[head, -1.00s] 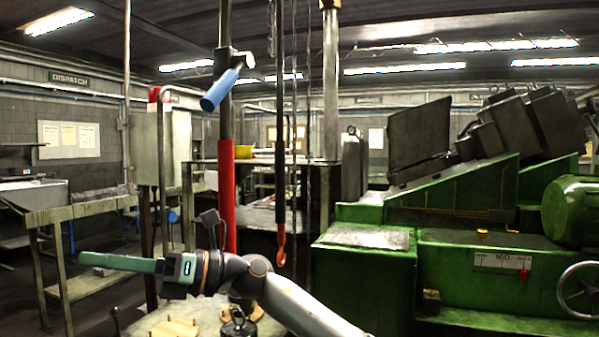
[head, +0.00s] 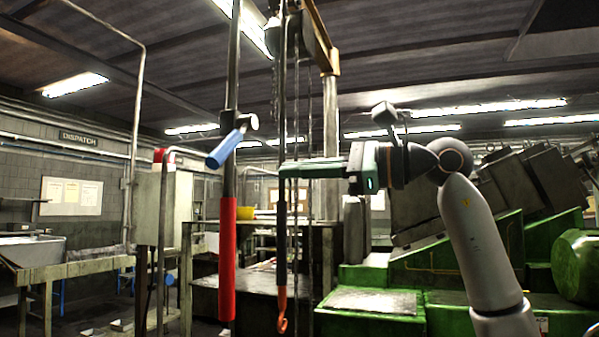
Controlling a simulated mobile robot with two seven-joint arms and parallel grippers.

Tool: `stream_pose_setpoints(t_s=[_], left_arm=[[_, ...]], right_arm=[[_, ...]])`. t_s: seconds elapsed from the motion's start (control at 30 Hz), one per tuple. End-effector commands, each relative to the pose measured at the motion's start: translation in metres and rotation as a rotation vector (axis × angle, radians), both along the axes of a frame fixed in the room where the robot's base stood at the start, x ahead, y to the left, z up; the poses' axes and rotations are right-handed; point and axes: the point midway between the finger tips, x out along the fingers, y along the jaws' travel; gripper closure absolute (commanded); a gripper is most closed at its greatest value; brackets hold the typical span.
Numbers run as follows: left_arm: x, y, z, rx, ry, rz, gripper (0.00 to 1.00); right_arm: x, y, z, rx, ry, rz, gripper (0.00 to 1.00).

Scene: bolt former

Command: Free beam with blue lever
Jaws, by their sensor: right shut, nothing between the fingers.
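The blue lever (head: 225,149) sticks out down and to the left from a grey pivot on a dark vertical post (head: 232,70), left of the middle. A red sleeve (head: 227,250) covers the post's lower part. I cannot tell which part is the beam. My right gripper (head: 284,170) is shut and empty, pointing left. Its tips are right of the blue lever, apart from it in the picture, and overlap the dark hoist rod. I cannot tell whether they touch that rod. My left gripper is not in view.
A dark rod with an orange hook (head: 282,312) and chains (head: 309,100) hang right of the post. A grey cabinet (head: 165,205) and a bench (head: 50,256) stand at left. The green machine (head: 375,322) fills the lower right. Free air lies between lever and gripper.

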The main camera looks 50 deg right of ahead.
Motion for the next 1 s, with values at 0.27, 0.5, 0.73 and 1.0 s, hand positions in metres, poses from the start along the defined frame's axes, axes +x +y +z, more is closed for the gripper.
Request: stream_pose_setpoints(t_s=[0.27,0.5,0.73,1.0], left_arm=[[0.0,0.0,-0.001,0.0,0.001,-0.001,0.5],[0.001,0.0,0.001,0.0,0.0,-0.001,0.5],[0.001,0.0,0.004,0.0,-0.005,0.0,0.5],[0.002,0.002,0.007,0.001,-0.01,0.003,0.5]], right_arm=[[0.028,0.014,0.0,0.0,0.001,0.004,1.0],[0.055,0.027,0.0,0.001,0.001,0.005,1.0],[0.08,0.038,0.001,0.001,0.002,0.006,1.0],[0.092,0.056,0.01,0.0,-0.004,0.007,1.0]])
